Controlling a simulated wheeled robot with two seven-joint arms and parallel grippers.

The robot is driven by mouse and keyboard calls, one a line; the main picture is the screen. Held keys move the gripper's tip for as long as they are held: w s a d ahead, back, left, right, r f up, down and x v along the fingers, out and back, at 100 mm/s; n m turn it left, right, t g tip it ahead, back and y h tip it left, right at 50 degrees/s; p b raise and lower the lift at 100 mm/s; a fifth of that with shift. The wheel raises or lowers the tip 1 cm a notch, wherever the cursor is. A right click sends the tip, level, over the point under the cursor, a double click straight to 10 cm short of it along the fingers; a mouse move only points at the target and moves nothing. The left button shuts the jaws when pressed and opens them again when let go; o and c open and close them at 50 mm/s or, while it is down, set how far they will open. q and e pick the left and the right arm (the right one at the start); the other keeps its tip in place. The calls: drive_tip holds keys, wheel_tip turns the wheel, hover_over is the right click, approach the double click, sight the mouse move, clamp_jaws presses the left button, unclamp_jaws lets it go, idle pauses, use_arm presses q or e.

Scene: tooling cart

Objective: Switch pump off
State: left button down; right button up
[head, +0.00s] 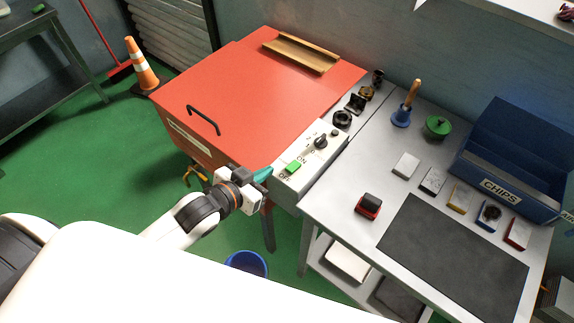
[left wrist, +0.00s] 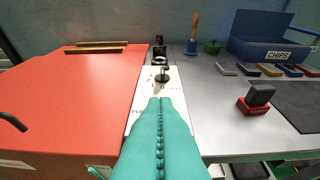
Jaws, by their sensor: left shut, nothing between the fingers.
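The white control panel (head: 308,163) runs along the right side of the red-lidded cabinet. A green switch (head: 293,167) sits near its front end, between ON and OFF lettering; I cannot tell which way it is tipped. A dark rotary knob (head: 320,142) is further back on the panel and also shows in the left wrist view (left wrist: 162,76). My left gripper (head: 263,175), with teal fingers, is shut and empty just left of the panel's front end, close to the switch. In the left wrist view the fingers (left wrist: 160,104) cover the switch and part of the lettering. My right gripper is not in view.
The red lid (head: 270,85) has a black handle (head: 204,120). The grey cart top holds a red-and-black block (head: 368,205), several small boxes, a blue-based bell (head: 402,113), a dark mat (head: 455,250) and a blue CHIPS bin (head: 505,185). A blue bucket (head: 246,264) stands below.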

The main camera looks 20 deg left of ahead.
use_arm(q)
drive_tip(key=shift+w+d+r, duration=0.1)
drive_tip(key=shift+w, duration=0.05)
drive_tip(key=p, duration=0.2)
hover_over(293, 167)
drive_tip(key=s, duration=0.2)
drive_tip(key=f, duration=0.1)
drive_tip(key=a+f, duration=0.1)
drive_tip(key=f, duration=0.1)
drive_tip(key=shift+s+f, duration=0.2)
wheel_tip(293, 167, down, 3)
drive_tip(key=shift+w+d+f+p, duration=0.1)
drive_tip(key=shift+d+f+p, duration=0.1)
drive_tip(key=shift+p, duration=0.35)
drive_tip(key=shift+s+a+f, duration=0.1)
drive_tip(key=shift+s+f, duration=0.1)
drive_tip(key=shift+f, duration=0.4)
